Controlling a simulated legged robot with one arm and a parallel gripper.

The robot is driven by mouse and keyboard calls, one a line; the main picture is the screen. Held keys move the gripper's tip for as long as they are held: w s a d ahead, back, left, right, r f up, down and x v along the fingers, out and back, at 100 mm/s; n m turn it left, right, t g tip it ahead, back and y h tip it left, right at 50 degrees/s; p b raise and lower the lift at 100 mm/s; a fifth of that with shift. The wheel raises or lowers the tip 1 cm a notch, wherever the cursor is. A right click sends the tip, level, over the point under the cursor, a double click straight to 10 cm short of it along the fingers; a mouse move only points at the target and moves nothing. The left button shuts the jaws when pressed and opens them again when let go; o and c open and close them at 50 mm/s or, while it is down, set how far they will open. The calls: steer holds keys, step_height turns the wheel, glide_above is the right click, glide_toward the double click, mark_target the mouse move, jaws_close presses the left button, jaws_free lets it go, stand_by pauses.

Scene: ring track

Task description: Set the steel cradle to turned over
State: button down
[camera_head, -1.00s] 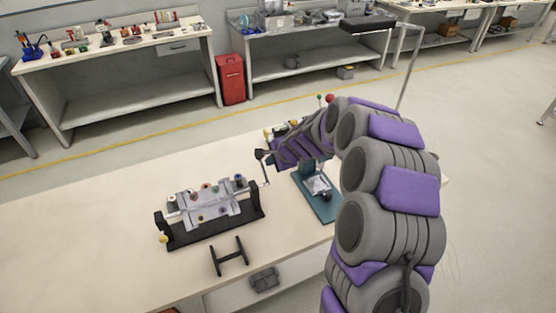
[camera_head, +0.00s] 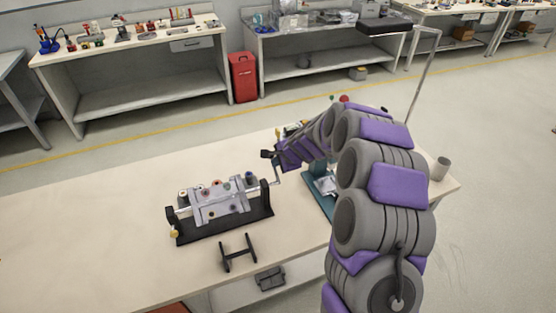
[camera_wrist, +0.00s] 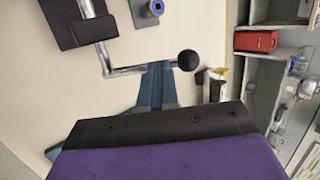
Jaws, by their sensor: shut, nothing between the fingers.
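The steel cradle (camera_head: 220,204) is a silvery tray between the end posts of a black stand (camera_head: 228,228) on the bench. Several small coloured pieces show on its upward-facing side. A bent steel crank (camera_head: 277,175) leaves the stand's right end and rises to a dark knob (camera_head: 266,154). In the wrist view the crank (camera_wrist: 106,62) and its round black knob (camera_wrist: 188,60) lie just ahead of my gripper. My gripper (camera_head: 282,157) is shut and empty beside the crank handle. Its fingertips are hard to make out, and I cannot tell whether they touch the handle.
A black H-shaped piece (camera_head: 238,253) lies in front of the stand. A teal-based device (camera_head: 318,187) stands right of the crank, partly behind my arm. A grey cup (camera_head: 441,168) stands at the bench's right end. The bench's left side is clear.

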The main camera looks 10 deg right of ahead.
steer(key=shift+w+a+r+p, duration=0.1)
steer(key=shift+r+p, duration=0.1)
steer(key=shift+p, duration=1.05)
steer(key=w+f+g+p, duration=0.1)
steer(key=p, duration=0.3)
steer(key=w+f+p, duration=0.1)
steer(key=p, duration=0.3)
steer(key=w+f+g+p, duration=0.1)
steer(key=p, duration=0.3)
steer(key=shift+a+f+g+h+p, duration=0.2)
steer(key=shift+a+g+h+p, duration=0.1)
steer(key=shift+a+h+p, duration=0.1)
steer(key=shift+d+f, duration=0.1)
steer(key=shift+f, duration=0.05)
steer(key=shift+s, duration=0.1)
